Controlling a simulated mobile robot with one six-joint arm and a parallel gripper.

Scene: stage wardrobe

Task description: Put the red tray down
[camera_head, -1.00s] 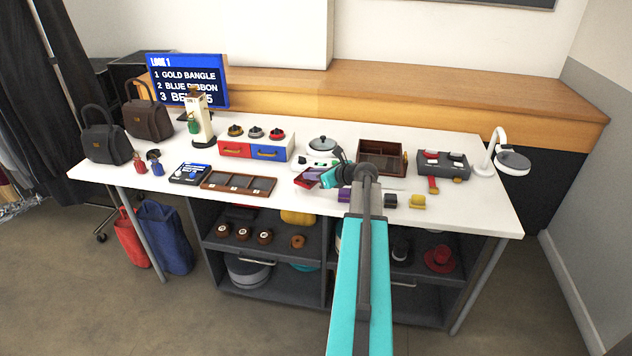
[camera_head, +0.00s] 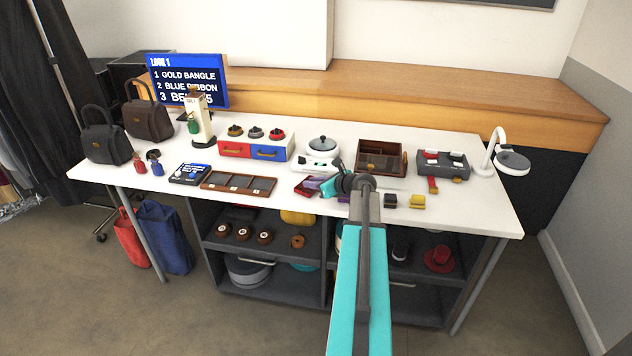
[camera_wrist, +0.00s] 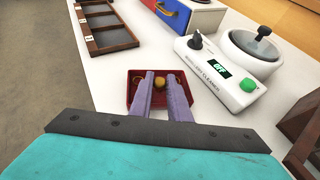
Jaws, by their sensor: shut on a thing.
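The red tray (camera_head: 302,190) is at the front middle of the white table, left of my gripper (camera_head: 318,184). In the wrist view the tray (camera_wrist: 131,94) is a shallow square dish. The two purple-grey fingers of my gripper (camera_wrist: 160,80) reach into it and are shut around a small gold piece (camera_wrist: 160,85) at its middle, apparently the tray's knob. Small rounded items lie beside the fingers inside, partly hidden. The tray looks level and at or very near the tabletop; I cannot tell if it touches.
The compartment tray (camera_head: 238,183) lies to the left. The white cleaner (camera_head: 318,162) stands close behind, with the red and blue drawer box (camera_head: 255,147) left of it. A brown box (camera_head: 382,157) is to the right. The table's front edge is close.

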